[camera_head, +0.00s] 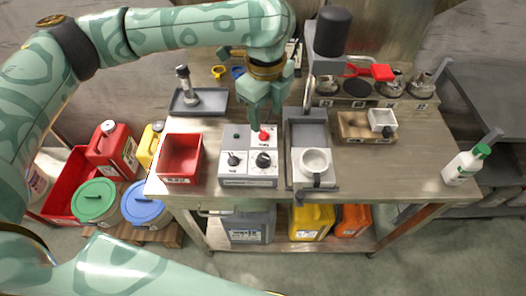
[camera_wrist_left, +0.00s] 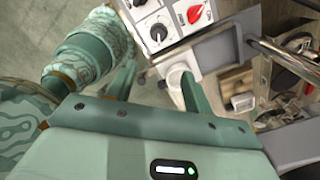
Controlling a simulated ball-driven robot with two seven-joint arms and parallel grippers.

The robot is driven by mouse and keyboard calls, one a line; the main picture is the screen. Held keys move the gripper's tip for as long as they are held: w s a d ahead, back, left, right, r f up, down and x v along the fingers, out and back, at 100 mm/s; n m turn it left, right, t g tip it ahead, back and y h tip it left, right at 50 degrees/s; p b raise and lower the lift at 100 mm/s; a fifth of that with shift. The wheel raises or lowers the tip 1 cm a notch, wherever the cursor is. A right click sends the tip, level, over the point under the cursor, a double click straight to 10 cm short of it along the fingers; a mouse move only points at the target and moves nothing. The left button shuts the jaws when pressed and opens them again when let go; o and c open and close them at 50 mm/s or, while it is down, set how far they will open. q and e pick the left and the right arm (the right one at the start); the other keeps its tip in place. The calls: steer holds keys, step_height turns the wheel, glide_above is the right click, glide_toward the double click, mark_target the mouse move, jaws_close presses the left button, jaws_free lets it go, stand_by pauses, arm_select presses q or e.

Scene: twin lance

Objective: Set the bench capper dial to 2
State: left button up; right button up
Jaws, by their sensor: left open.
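A grey and white control box (camera_head: 248,181) stands at the front middle of the bench. It has two black dials, a left dial (camera_head: 233,159) and a right dial (camera_head: 263,160), a red button (camera_head: 263,137) and a small dark green button (camera_head: 237,136). The dial markings are too small to read. My left gripper (camera_head: 267,118) is open and empty above the back of the box, beside the red button. In the left wrist view its fingers (camera_wrist_left: 157,88) are apart, and one black dial (camera_wrist_left: 158,33) and the red button (camera_wrist_left: 195,13) show beyond them. My right gripper is out of view.
A red bin (camera_head: 181,178) stands left of the box. A grey press (camera_head: 303,135) with a black top and a white cup (camera_head: 314,161) stands close on its right. A white bottle (camera_head: 463,166) stands at the right edge. Bare bench lies between.

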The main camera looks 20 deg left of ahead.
arm_select(q)
steer(key=b, duration=0.7)
glide_toward(263, 156)
step_height(263, 156, down, 9)
steer(key=shift+d+r, duration=0.15)
steer(key=shift+r, duration=0.05)
